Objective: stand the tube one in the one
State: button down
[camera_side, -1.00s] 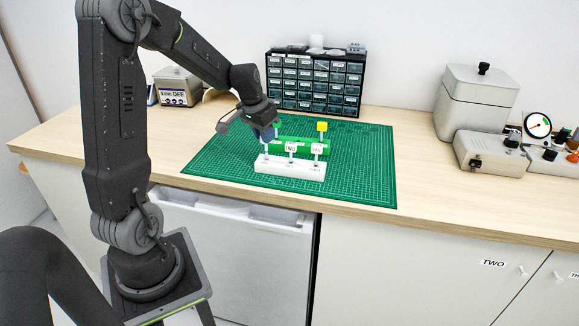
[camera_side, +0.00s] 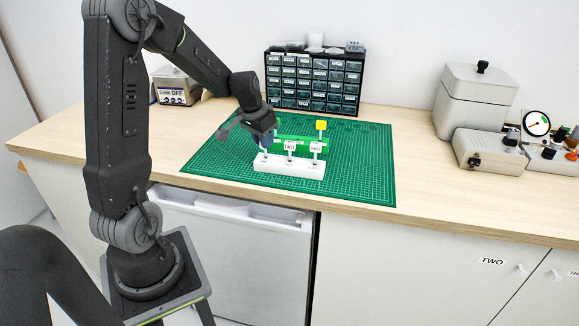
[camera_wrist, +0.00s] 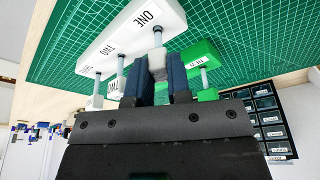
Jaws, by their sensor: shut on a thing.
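My gripper (camera_wrist: 160,82) is shut on tube one, a thin grey tube (camera_wrist: 157,37) with a pale upper part between the fingers. The white rack (camera_wrist: 135,35) has positions marked ONE, TWO and THREE. Tube one's lower end meets the rack at ONE; I cannot tell how deep it sits. In the side view my gripper (camera_side: 265,141) is above the left end of the white rack (camera_side: 288,169). The tube with the TWO tag (camera_side: 290,146) and a third tagged tube (camera_side: 316,148) stand upright in the same rack.
A green rack (camera_wrist: 203,52) lies just behind the white one, with a yellow-topped piece (camera_side: 321,125) near its right end. A drawer cabinet (camera_side: 313,82) stands behind the green mat (camera_side: 360,165). The mat's right side is clear.

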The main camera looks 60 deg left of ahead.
jog(key=shift+f, duration=0.1)
jog(key=c, duration=1)
grip_release()
jog(key=v, duration=1.4)
jog(key=shift+f, duration=0.1)
jog(key=s+d+m+t, duration=0.1)
jog(key=s+d, duration=0.3)
jog(key=d, duration=0.4)
jog(key=s+d+m, duration=0.1)
jog(key=s+d, duration=0.3)
jog(key=d, duration=0.4)
jog(key=s+d+m+t, duration=0.1)
jog(key=s+d, duration=0.2)
jog(key=d, duration=0.5)
jog(key=shift+s+d+f+t+h, duration=0.3)
jog(key=shift+s+d+h, duration=0.05)
jog(key=shift+s+h, duration=0.05)
